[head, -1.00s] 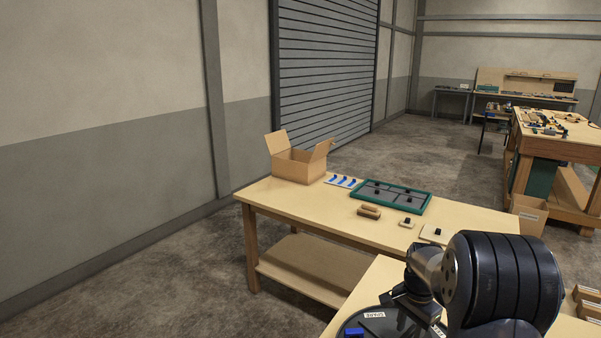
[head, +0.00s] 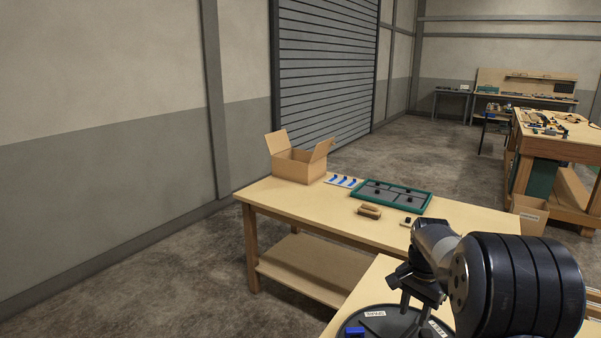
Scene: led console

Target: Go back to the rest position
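My gripper (head: 419,304) hangs at the lower right of the head view, pointing down over a round dark tray (head: 383,321) with white labels. Its two fingers look apart, with nothing visible between them. My dark, ribbed arm covers the lower right corner and hides part of the tray and the near table. A blue piece (head: 355,332) lies on the tray at the bottom edge of the view.
A wooden table (head: 290,208) ahead holds an open cardboard box (head: 297,167), blue strips (head: 343,181), a green-framed panel (head: 395,196) and a tan block (head: 369,211). A cluttered workbench (head: 555,150) stands at the right. Open floor lies at the left.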

